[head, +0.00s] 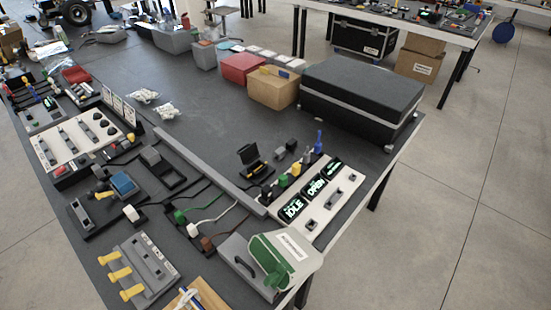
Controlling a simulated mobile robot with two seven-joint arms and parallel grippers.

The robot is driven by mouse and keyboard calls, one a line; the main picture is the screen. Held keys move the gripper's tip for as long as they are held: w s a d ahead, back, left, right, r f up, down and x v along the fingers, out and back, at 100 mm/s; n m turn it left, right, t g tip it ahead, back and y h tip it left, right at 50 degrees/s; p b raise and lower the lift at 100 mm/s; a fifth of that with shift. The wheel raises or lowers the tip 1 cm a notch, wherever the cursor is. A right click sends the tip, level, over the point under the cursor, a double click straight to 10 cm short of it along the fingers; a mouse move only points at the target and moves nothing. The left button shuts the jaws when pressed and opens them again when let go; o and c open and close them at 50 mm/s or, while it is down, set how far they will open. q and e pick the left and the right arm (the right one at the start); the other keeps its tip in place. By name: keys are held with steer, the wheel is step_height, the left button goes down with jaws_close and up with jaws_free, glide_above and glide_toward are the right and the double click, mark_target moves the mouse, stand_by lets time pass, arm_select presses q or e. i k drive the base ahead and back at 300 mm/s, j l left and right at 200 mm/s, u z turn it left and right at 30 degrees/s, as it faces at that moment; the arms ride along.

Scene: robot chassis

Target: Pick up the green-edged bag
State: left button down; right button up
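Two small clear bags with whitish contents lie on the dark table (215,140) in the head view, left of its middle. One bag (144,96) lies farther back. The other bag (166,111) lies a little nearer and to the right. They are too small for me to tell an edge colour on either. A green and pale object with a white label (285,258) is at the table's near right corner, tilted against a grey box with a handle (243,266). I cannot tell if it is a bag. Neither of my grippers is in view.
A grey rail (208,170) crosses the table nearer than the bags. Panels with switches (80,145) stand left, display panels (310,195) right. A cardboard box (272,90), red box (241,68) and black case (360,90) stand behind right. Table around the bags is clear.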

mark_target(287, 246)
steer(key=k+j+z, duration=0.25)
steer(key=i+j+z, duration=0.25)
steer(key=i+l+u, duration=0.15)
steer(key=l+u, duration=0.15)
steer(key=u, duration=0.2)
steer(key=l+u, duration=0.3)
steer(key=u, duration=0.15)
steer(key=i+l+u, duration=0.1)
steer(key=l+u, duration=0.25)
steer(key=u, duration=0.15)
steer(key=l+u, duration=0.35)
steer(key=u, duration=0.15)
